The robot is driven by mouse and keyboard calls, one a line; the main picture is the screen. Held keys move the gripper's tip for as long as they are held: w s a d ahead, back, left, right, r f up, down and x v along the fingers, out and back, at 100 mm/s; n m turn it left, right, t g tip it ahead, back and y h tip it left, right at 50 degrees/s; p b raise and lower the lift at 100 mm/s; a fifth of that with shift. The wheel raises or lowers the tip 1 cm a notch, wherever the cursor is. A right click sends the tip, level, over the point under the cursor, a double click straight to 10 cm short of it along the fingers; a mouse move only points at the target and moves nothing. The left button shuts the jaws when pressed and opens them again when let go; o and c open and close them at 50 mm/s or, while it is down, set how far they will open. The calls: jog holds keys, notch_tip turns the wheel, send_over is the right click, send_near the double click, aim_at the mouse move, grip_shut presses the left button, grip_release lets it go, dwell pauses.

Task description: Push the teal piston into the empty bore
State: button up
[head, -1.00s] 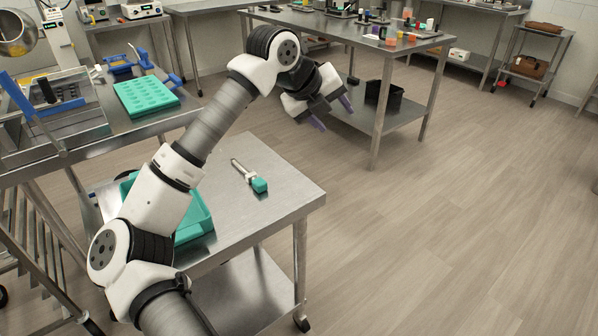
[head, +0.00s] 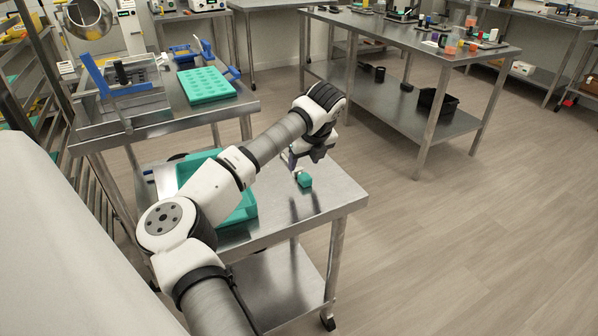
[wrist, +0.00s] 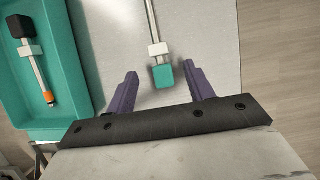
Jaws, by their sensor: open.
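The teal piston lies on the small steel table, with a teal block head (wrist: 162,77), a white collar and a thin metal rod; its head also shows in the head view (head: 305,181). My gripper (wrist: 164,74) is open and empty above it, its purple fingers either side of the teal head in the picture; I cannot tell the height gap. In the head view my gripper (head: 297,158) hides most of the rod. The depositor (head: 125,92) with black and blue parts stands on the bench at back left. I cannot make out its empty bore.
A teal tray (wrist: 82,62) is left of the piston, holding a black-headed piston (wrist: 29,51) with an orange tip. A teal mould (head: 206,86) lies on the bench. The small table's right part (head: 335,192) is clear. A long steel table (head: 440,130) stands at the back right.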

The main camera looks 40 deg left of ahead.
aim_at(300, 172)
jog(key=p+x, duration=0.1)
jog(key=x, duration=0.4)
jog(key=shift+a+p, duration=0.1)
jog(key=shift+p, duration=0.25)
jog(key=c, duration=1.1)
